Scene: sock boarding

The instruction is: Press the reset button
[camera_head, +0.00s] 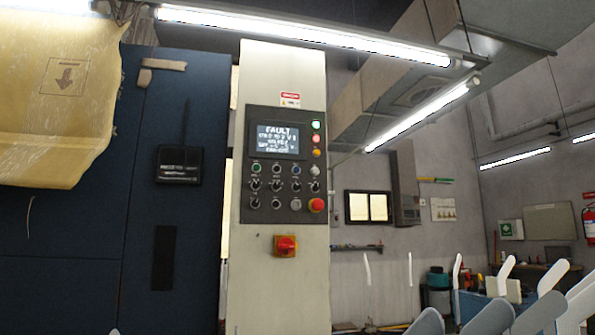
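A control panel (241,150) is set in a tall pale cabinet (285,75). Its screen (277,139) shows "FAULT" with smaller lines that I cannot read clearly. Below the screen are several small buttons and knobs, among them a green-ringed button (256,168) and a blue one (295,170). Their labels are too small to read, so I cannot tell which is the reset button. A red mushroom button (317,205) sits at the panel's lower right. My gripper is not in view.
A red rotary switch (285,245) on a yellow plate sits below the panel. A dark blue machine cabinet (95,250) with yellowish sheeting (50,120) stands left. Pale and grey foot-shaped forms (490,318) rise at the lower right. No obstacle shows directly before the panel.

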